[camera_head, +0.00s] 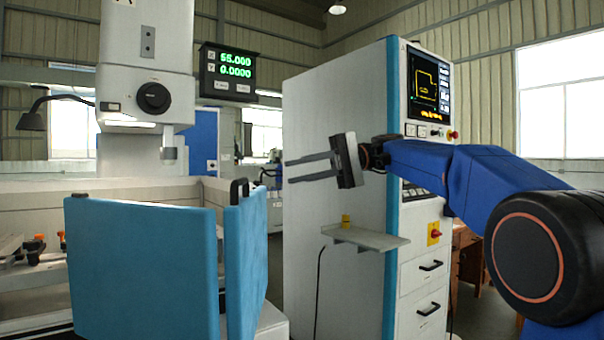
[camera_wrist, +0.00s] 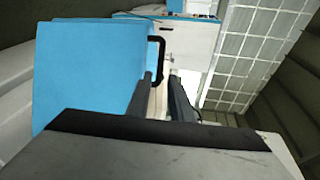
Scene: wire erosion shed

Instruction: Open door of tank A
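Tank A's blue door (camera_head: 142,262) shows at the lower left in the head view, with a narrower blue panel (camera_head: 246,262) beside it at an angle. I cannot tell whether the door is fully closed. A black bar handle (camera_head: 238,187) stands at the top of the narrower panel. In the wrist view the blue surface (camera_wrist: 85,70) fills the left, and the black handle (camera_wrist: 161,55) is just beyond my fingertips. My gripper (camera_head: 288,170) is open and empty, its two fingers pointing left. It is right of the handle, slightly higher and apart from it. Both fingers also show in the wrist view (camera_wrist: 162,78).
A tall white and blue control cabinet (camera_head: 335,120) stands behind my gripper, with a small shelf (camera_head: 365,238) carrying a yellow item (camera_head: 346,221) below my wrist. The machine head (camera_head: 150,60) hangs over the tank. A readout (camera_head: 228,72) hangs behind. The space between fingers and handle looks clear.

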